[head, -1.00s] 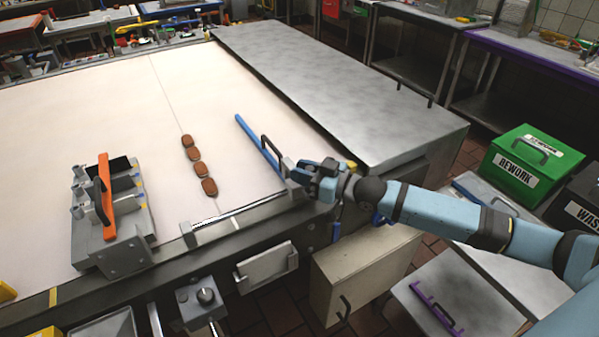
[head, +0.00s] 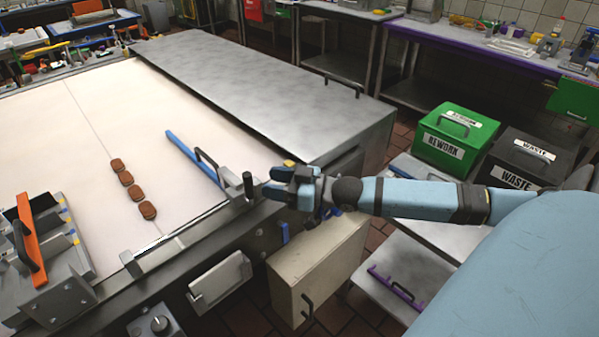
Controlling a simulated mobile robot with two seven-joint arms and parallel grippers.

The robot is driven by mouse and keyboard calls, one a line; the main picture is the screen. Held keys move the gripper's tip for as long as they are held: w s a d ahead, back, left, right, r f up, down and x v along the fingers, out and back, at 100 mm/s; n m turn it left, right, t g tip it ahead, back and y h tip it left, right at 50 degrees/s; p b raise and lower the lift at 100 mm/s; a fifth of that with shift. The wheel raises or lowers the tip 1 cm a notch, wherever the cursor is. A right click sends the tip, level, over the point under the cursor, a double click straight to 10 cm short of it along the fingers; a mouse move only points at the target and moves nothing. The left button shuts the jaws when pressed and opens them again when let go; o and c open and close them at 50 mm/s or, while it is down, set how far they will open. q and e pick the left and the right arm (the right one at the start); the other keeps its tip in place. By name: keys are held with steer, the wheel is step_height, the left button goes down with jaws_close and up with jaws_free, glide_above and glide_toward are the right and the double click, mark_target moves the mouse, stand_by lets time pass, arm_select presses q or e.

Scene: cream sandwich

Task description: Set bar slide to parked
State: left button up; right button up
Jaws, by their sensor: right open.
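The bar slide has a long blue bar (head: 192,155) with a black handle, lying out over the pale belt. Its grey carriage (head: 232,185) sits at the right end of the slide rail (head: 185,230) along the belt's front edge. A black upright post (head: 248,187) stands at the carriage. My right gripper (head: 268,187) is open, just right of the post and apart from it, pointing left. Nothing shows between its fingers. My left gripper is out of view.
Several brown cookies (head: 134,192) lie in a row on the belt (head: 90,150), left of the bar. A metal cover (head: 260,90) lies behind the gripper. Green (head: 452,135) and black (head: 518,160) bins stand right.

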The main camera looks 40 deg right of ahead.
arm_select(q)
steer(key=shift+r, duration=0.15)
arm_select(e)
steer(key=v, duration=0.6)
stand_by(0.5)
